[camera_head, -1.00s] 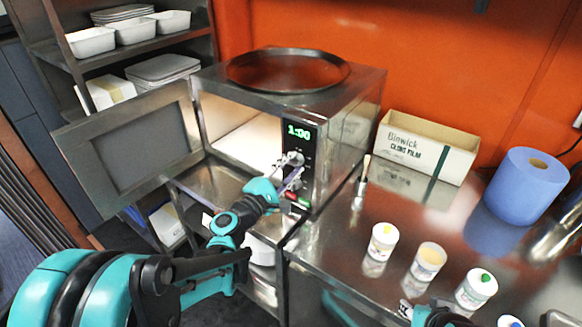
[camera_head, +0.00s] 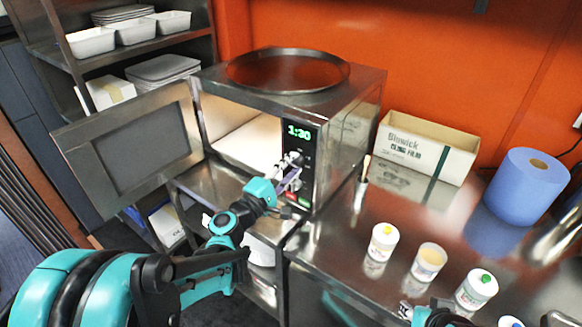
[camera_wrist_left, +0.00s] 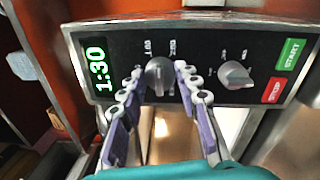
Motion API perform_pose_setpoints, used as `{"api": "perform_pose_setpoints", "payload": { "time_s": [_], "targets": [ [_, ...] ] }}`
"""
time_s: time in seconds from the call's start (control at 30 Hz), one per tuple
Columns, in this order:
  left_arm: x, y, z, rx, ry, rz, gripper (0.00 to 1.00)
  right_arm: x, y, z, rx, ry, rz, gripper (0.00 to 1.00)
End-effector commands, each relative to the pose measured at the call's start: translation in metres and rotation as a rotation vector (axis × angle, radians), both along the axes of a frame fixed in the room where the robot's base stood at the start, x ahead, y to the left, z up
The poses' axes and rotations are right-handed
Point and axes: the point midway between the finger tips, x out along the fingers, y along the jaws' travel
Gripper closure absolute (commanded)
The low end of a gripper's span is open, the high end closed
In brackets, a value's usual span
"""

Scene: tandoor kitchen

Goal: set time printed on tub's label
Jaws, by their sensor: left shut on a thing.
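The microwave (camera_head: 345,140) stands with its door (camera_head: 135,155) open to the left. Its display (camera_head: 299,132) reads 1:30, as does the display in the left wrist view (camera_wrist_left: 96,78). My left gripper (camera_head: 290,162) is at the control panel. In the left wrist view my left gripper (camera_wrist_left: 157,84) is shut on the knob (camera_wrist_left: 158,74) nearest the display. A second knob (camera_wrist_left: 235,75) sits beside it, free. White tubs stand on the counter: one with a yellow spot (camera_head: 383,238), one with a cream top (camera_head: 428,262), one with a green spot (camera_head: 476,288). Their labels are unreadable here.
A green start button (camera_wrist_left: 291,54) and a red button (camera_wrist_left: 273,91) sit at the panel's end. A dark round pan (camera_head: 287,72) lies on the microwave. A cling film box (camera_head: 428,146) and a blue roll (camera_head: 526,186) stand behind the tubs. My right gripper (camera_head: 408,310) shows partly at the bottom edge.

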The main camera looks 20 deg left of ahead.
Motion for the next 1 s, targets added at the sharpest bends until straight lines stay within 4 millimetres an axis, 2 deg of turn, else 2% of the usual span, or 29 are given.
{"api": "perform_pose_setpoints", "payload": {
  "time_s": [0.03, 0.1, 0.4, 0.53, 1.0],
  "targets": [
    [-0.001, -0.001, -0.001, 0.001, 0.0, -0.001, 0.65, 0.0, 0.0, 0.0, 0.0, 0.0, 0.0, 0.63],
    [0.0, -0.001, -0.001, 0.001, 0.0, -0.001, 0.47, 0.0, 0.0, 0.0, 0.0, 0.0, 0.0, 0.63],
    [-0.001, 0.0, 0.0, 0.0, 0.0, 0.0, 0.47, 0.0, 0.0, 0.0, 0.0, 0.0, 0.0, 0.63],
    [-0.009, 0.004, -0.001, -0.001, 0.001, 0.002, 0.47, 0.0, 0.0, 0.0, 0.0, 0.0, 0.0, 0.63],
    [-0.096, 0.036, -0.008, 0.0, 0.001, 0.004, 0.47, 0.0, 0.0, 0.0, 0.0, 0.0, 0.0, 0.63]
  ]
}}
